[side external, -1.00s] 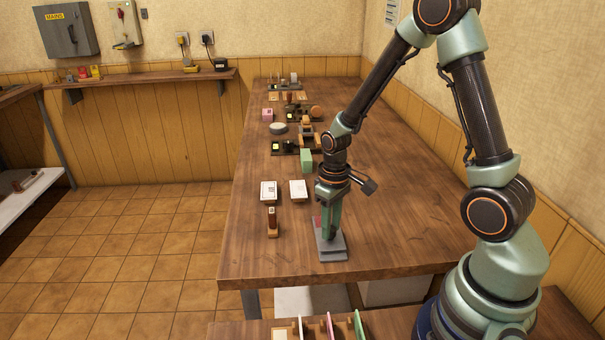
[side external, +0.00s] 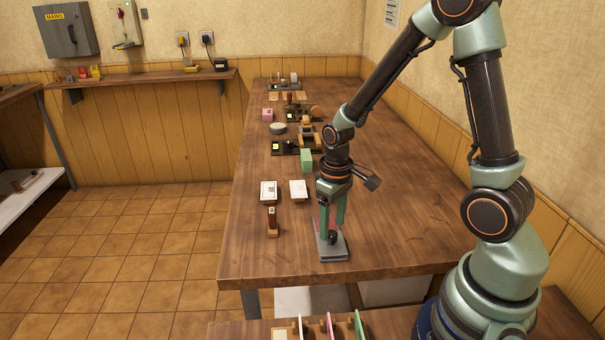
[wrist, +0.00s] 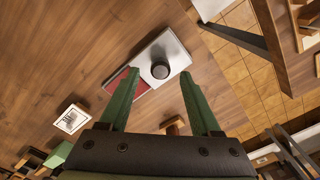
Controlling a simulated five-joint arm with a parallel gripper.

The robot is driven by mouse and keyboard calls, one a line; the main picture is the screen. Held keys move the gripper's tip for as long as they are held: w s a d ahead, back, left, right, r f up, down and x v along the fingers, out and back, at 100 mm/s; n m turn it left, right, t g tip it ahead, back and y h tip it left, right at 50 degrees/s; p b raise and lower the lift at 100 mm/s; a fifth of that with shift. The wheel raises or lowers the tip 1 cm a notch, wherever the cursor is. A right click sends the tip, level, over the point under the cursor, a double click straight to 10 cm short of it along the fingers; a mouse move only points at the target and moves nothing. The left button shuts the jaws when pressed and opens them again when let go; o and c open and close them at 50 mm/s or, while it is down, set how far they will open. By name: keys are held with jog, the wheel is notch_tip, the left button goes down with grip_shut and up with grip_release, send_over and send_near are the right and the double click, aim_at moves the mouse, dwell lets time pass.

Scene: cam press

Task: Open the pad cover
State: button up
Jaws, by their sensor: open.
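The pad is a long grey block on the near part of the bench, with its grey cover (wrist: 172,47) and a dark round knob (wrist: 160,70) on it. A red surface (wrist: 121,81) shows beside the cover at one end. In the side view the knob (side external: 333,238) stands on the grey block (side external: 333,254). My gripper (side external: 332,228) points down over the block, open and empty. In the wrist view its green fingertips (wrist: 160,74) lie on either side of the knob. Whether they touch anything, I cannot tell.
A wooden-handled stamp (side external: 272,222) and two white cards (side external: 268,191) (side external: 298,190) lie left of the pad. A green block (side external: 306,160) and several small devices stand farther back. The bench (side external: 410,225) to the right is clear.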

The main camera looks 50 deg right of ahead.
notch_tip(320, 180, up, 10)
dwell(0.4)
notch_tip(320, 180, up, 9)
jog(key=t, duration=0.5)
send_over(332, 232)
jog(key=s+a, duration=0.4)
jog(key=a, duration=0.1)
jog(key=shift+s+a+r+t, duration=0.15)
jog(key=shift+a+r+t, duration=0.15)
jog(key=shift+a+r, duration=0.15)
